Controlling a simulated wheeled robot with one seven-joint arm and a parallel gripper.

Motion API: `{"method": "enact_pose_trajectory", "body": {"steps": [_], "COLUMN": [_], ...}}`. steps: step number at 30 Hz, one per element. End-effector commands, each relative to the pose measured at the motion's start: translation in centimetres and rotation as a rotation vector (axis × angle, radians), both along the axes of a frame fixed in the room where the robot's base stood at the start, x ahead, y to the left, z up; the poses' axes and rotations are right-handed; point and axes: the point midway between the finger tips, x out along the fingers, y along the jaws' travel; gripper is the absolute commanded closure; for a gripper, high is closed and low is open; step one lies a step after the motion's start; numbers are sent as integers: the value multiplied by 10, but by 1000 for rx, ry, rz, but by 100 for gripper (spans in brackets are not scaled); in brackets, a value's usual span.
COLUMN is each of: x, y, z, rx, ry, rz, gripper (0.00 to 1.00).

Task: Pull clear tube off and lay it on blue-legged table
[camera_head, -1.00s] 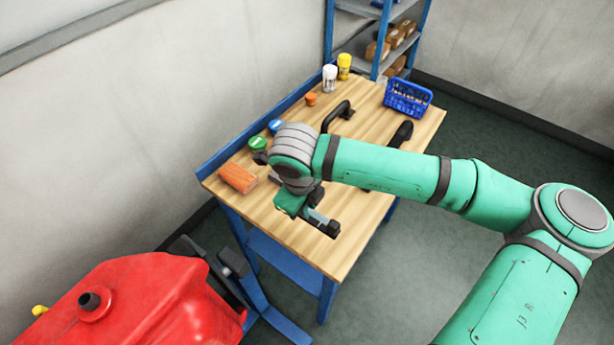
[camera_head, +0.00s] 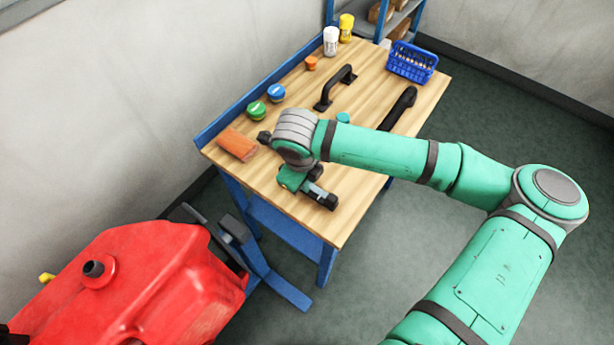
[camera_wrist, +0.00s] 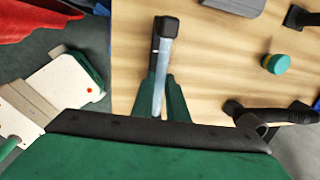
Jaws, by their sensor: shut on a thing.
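The clear tube (camera_wrist: 162,70) is a short pale-blue see-through piece with a black fitting (camera_wrist: 166,27) at its far end. My gripper (camera_wrist: 161,82) is shut on it, with a green finger on each side. In the head view my gripper (camera_head: 312,190) is over the near end of the blue-legged table (camera_head: 289,208), with the tube (camera_head: 317,188) lying flat and level in it. It is low over the wood; I cannot tell whether it touches.
An orange block (camera_head: 238,145), a green lid (camera_head: 257,110) and a blue lid (camera_head: 276,93) lie along the table's left side. Black handles (camera_head: 335,87), a teal cap (camera_head: 343,117) and a blue basket (camera_head: 410,62) are farther back. A red tank (camera_head: 150,275) stands at front left.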

Motion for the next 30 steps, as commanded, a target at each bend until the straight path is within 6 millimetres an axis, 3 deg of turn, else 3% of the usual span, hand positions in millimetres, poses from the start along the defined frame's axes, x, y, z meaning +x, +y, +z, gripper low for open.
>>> {"method": "enact_pose_trajectory", "body": {"steps": [30], "x": [0], "y": [1], "z": [-8], "rx": [0], "ry": [0], "rz": [1], "gripper": [100]}}
